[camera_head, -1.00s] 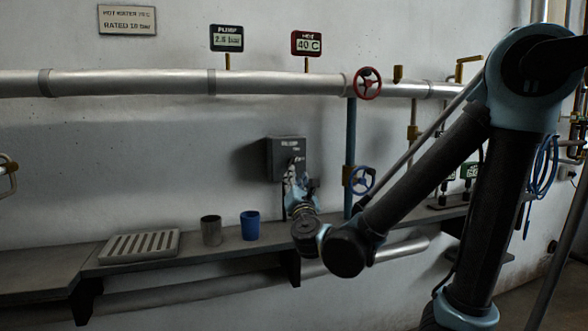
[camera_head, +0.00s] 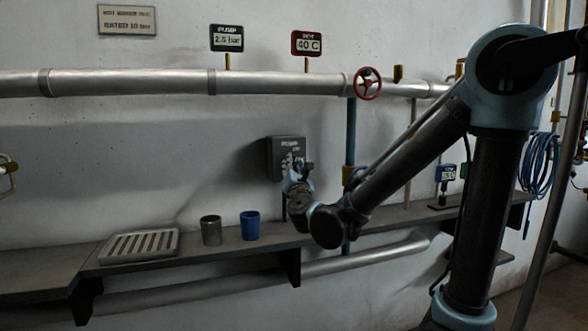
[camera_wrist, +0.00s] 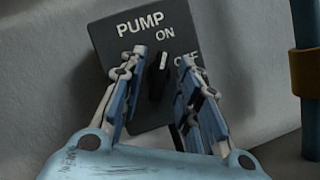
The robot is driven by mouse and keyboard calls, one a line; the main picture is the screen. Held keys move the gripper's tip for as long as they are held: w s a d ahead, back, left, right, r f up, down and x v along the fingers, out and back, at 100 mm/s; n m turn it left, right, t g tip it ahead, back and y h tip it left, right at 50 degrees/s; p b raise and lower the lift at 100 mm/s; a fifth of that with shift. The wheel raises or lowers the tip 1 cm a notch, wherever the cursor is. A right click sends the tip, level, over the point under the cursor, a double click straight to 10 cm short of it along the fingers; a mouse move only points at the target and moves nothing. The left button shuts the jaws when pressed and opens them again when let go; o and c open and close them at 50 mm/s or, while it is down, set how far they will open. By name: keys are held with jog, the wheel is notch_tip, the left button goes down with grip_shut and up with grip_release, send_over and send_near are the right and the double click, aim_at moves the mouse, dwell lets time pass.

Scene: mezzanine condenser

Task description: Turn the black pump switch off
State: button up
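The pump switch box (camera_head: 287,148) is a dark grey box on the wall above the shelf. In the wrist view the pump switch box (camera_wrist: 110,48) reads PUMP, with ON at upper middle and OFF at right, partly covered by a finger. Its black switch knob (camera_wrist: 158,76) stands roughly upright, its top end below ON. My gripper (camera_wrist: 162,70) is open, with one finger on each side of the knob and a visible gap to both. In the head view my gripper (camera_head: 295,168) is at the box's front and hides its lower part.
A blue vertical pipe (camera_head: 350,130) with a brass collar (camera_wrist: 306,72) runs close to the right of the box. A red valve wheel (camera_head: 368,83) is above right. A grey cup (camera_head: 211,230), a blue cup (camera_head: 250,225) and a slotted tray (camera_head: 140,246) stand on the shelf (camera_head: 195,262).

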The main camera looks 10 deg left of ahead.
grip_shut()
jog(key=shift+m, duration=0.4)
jog(key=m+g+h, duration=0.1)
jog(key=m, duration=0.3)
jog(key=m+h, duration=0.2)
jog(key=m, duration=0.2)
jog(key=m+g+h, duration=0.1)
jog(key=m, duration=0.3)
jog(key=shift+s+r+m+g+h, duration=0.1)
jog(key=shift+r+m+g+h, duration=0.05)
jog(key=shift+m+g+h, duration=0.2)
jog(key=shift+m, duration=0.25)
jog(key=shift+o, duration=0.8)
grip_release()
